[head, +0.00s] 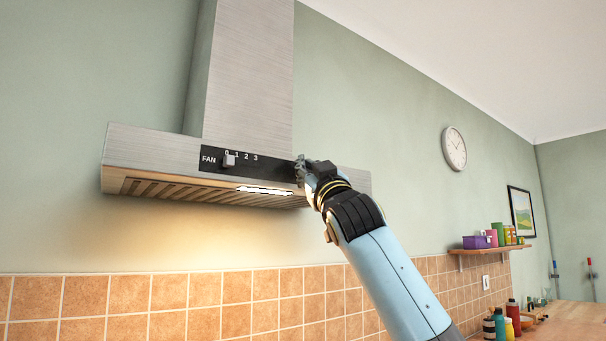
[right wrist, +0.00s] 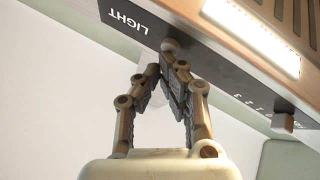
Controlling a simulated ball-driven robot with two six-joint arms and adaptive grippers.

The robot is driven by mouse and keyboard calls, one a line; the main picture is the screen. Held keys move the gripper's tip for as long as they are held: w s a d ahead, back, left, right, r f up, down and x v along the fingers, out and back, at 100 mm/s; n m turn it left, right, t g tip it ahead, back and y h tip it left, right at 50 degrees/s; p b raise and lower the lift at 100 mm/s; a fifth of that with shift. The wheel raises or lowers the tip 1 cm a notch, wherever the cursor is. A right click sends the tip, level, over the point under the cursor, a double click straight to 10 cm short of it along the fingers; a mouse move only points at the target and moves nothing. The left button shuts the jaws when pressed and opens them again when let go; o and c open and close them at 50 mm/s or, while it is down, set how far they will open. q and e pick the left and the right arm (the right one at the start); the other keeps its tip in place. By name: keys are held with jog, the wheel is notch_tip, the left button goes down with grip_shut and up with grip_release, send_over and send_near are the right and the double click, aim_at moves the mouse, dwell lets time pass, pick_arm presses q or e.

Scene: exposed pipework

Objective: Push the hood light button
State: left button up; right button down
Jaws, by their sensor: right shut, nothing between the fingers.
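The steel range hood (head: 150,148) is on the wall, with a black control panel (head: 215,166) along its front. In the right wrist view the panel shows the word LIGHT (right wrist: 128,20), upside down, and beside it a small round light button (right wrist: 170,45). My right gripper (right wrist: 165,62) is shut and empty, its fingertips at the button and seeming to touch it. In the head view the right gripper (head: 302,168) is in front of the panel's right part and hides the button. The lamp strip (head: 264,190) under the hood is lit. My left gripper is not in view.
A fan slider (head: 229,159) marked 0 to 3 sits on the panel's left part, at 0. A wall shelf (head: 490,248) with small boxes and a counter (head: 565,322) with bottles are at the right, well away from the arm.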

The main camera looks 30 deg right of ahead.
dwell(0.3)
jog(key=shift+s, duration=0.6)
jog(key=s+b, duration=0.1)
jog(key=s, duration=0.5)
jog(key=shift+d, duration=0.3)
